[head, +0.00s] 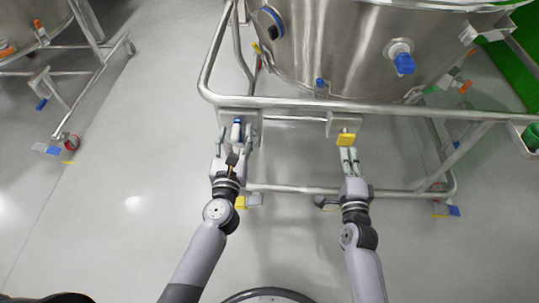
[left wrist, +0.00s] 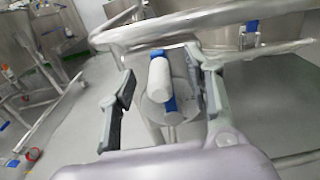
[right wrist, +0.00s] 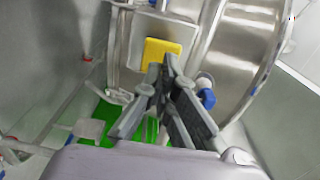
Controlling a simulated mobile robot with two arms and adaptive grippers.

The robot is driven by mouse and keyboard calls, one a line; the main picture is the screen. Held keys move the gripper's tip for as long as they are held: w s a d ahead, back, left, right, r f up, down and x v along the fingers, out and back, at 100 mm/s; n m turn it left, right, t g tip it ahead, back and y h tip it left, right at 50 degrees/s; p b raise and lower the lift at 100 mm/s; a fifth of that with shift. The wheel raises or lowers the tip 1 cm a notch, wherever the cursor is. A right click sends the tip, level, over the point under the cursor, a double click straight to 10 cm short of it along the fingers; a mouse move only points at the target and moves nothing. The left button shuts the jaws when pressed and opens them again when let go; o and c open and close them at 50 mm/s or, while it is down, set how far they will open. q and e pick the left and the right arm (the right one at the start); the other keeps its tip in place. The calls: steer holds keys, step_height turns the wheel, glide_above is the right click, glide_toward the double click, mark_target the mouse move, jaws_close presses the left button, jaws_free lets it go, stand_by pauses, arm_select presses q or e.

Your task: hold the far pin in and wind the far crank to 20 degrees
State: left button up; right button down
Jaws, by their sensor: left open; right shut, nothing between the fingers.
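A white crank handle (head: 237,132) with blue parts stands out from a grey box at the left of the steel frame's front. In the left wrist view the white handle (left wrist: 159,77) lies between the spread fingers. My left gripper (head: 235,142) is open around it, with gaps on both sides. A yellow pin tab (head: 346,139) sits on a box on the rail to the right. My right gripper (head: 349,154) is shut and empty, its tips just below the tab. In the right wrist view the tips overlap the yellow tab's (right wrist: 160,51) lower right edge; contact cannot be told.
A steel vessel (head: 350,45) with a blue-capped valve (head: 404,63) stands in the tubular frame (head: 330,108). Another wheeled frame (head: 68,100) stands at the left. The floor between them is clear.

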mark_target(346, 141)
steer(key=shift+w, duration=0.15)
steer(key=shift+w, duration=2.2)
arm_select(q)
jaws_close()
